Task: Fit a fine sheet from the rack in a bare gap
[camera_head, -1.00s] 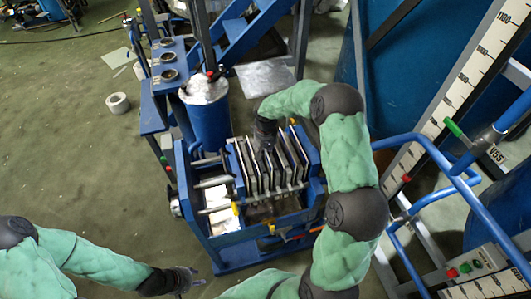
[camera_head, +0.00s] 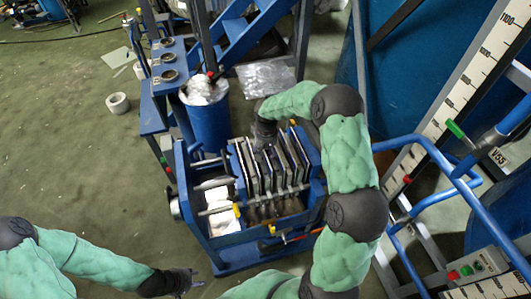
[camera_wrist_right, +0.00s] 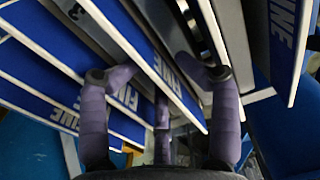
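Several upright sheets (camera_head: 268,172) stand side by side in a blue frame (camera_head: 214,246). In the right wrist view, several blue-faced sheets (camera_wrist_right: 38,48) carry the word FINE; one FINE sheet (camera_wrist_right: 152,62) runs between my fingers. My right gripper (camera_head: 264,134) is at the far edge of the row in the head view, its tips partly hidden. In the wrist view the right gripper (camera_wrist_right: 157,76) has its fingers spread wide, with sheet edges between them. My left gripper (camera_head: 190,280) is low at the left, away from the frame; its finger opening is unclear.
A blue cylinder (camera_head: 208,122) stands behind the frame, with a holder with round openings (camera_head: 168,60) beyond it. Blue tube rails (camera_head: 432,150) and a tall scale (camera_head: 462,90) stand at the right. A white roll (camera_head: 118,103) lies on the open floor at left.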

